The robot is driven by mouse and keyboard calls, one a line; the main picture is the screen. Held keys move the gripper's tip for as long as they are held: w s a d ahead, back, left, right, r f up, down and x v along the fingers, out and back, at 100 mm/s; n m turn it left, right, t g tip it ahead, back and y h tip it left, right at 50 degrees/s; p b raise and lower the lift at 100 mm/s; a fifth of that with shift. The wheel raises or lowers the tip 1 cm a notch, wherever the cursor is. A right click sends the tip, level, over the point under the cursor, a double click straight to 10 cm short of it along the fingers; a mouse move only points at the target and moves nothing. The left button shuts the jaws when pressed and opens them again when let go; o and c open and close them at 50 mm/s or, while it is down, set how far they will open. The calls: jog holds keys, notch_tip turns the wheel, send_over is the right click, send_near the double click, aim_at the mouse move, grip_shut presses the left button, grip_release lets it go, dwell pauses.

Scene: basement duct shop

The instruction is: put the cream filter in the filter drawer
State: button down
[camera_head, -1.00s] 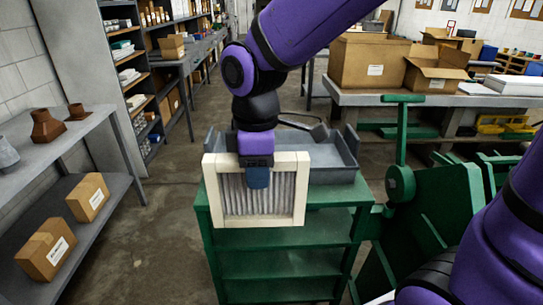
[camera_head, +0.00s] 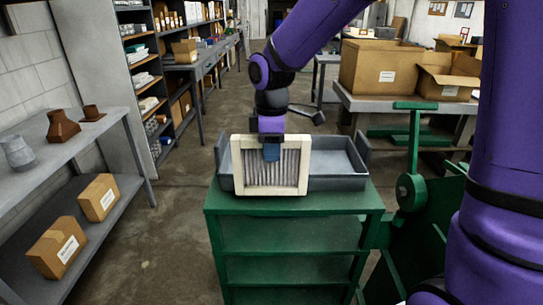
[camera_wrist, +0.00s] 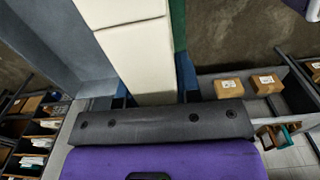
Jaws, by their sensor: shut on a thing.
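The cream filter (camera_head: 236,165) has a cream square frame around a grey pleated middle and hangs upright from my gripper (camera_head: 272,153). My gripper is shut on the filter's top edge. In the wrist view the filter's cream frame (camera_wrist: 137,50) runs away between the fingers of my gripper (camera_wrist: 150,98). The filter drawer, a grey open tray (camera_head: 340,184), sits on top of the green stand (camera_head: 290,203). The filter is in front of the drawer's left part and hides it; I cannot tell whether its lower edge touches the drawer. The visible right part of the drawer is empty.
A green machine with a lever (camera_head: 414,150) stands right of the stand. A grey shelf (camera_head: 100,135) at left holds brown fittings (camera_head: 62,127) and cardboard boxes (camera_head: 98,198). A workbench (camera_head: 420,105) with open cartons is behind right. Floor between is clear.

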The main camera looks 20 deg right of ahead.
jog(key=shift+f, duration=1.2)
jog(key=c, duration=0.8)
grip_release()
notch_tip(320, 180, up, 12)
jog(key=shift+r, duration=0.15)
jog(key=shift+s+d+r, duration=0.15)
jog(key=shift+s, duration=0.1)
jog(key=s+d+r+m+t, duration=0.1)
jog(key=s+d+m+t, duration=0.1)
jog(key=s+d+m, duration=0.4)
jog(key=s+d+r+m+t, duration=0.2)
jog(key=s+d+m, duration=0.3)
jog(key=s, duration=1)
jog(key=m+t, duration=0.1)
jog(key=m, duration=0.1)
jog(key=shift+s+d+m, duration=0.25)
jog(key=shift+d+m, duration=0.05)
jog(key=shift+d, duration=0.1)
jog(key=shift+o, duration=0.4)
jog(key=shift+s+d+f+m, duration=0.1)
jog(key=shift+s+d+m, duration=0.05)
jog(key=shift+s+m, duration=0.25)
